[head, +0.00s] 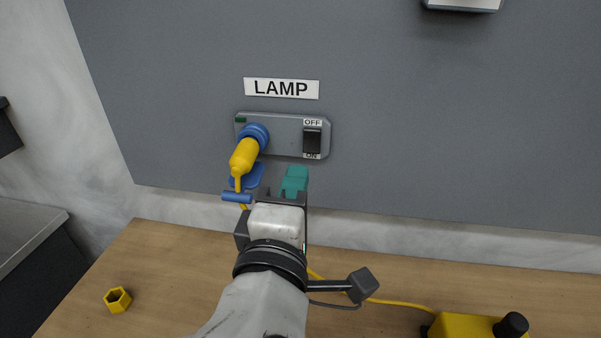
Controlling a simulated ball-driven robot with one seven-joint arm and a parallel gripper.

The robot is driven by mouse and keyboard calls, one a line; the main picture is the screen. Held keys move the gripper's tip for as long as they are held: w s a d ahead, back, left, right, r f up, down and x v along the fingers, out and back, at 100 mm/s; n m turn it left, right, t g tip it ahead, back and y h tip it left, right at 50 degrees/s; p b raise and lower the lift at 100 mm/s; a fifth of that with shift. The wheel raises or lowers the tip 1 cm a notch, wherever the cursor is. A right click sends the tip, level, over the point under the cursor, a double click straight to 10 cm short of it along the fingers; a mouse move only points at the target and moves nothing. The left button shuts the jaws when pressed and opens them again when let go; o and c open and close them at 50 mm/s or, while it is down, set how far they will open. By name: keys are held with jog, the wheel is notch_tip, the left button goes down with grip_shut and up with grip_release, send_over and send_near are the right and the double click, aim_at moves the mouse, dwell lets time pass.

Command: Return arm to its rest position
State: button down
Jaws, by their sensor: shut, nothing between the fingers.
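My gripper (297,173) is shut and empty, its teal fingertips together just below the lamp panel and apart from the plug in the picture. My arm reaches up from the bottom edge. The grey socket panel (283,125) sits on the wall under a LAMP label (281,88). A yellow plug (244,157) sits in the blue socket (256,133). The black rocker switch (312,138) is right of it, with OFF above and ON below. I cannot tell clearly which side is pressed. A small indicator (240,120) looks dark green.
A yellow cable (400,303) runs along the wooden table (180,260) to a yellow box (465,325) with a black knob. A yellow hexagonal ring (117,300) lies at left. A grey fixture (462,4) is at top right. The table between ring and arm is clear.

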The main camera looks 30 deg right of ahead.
jog(key=shift+s+a, duration=0.3)
jog(key=shift+s, duration=0.15)
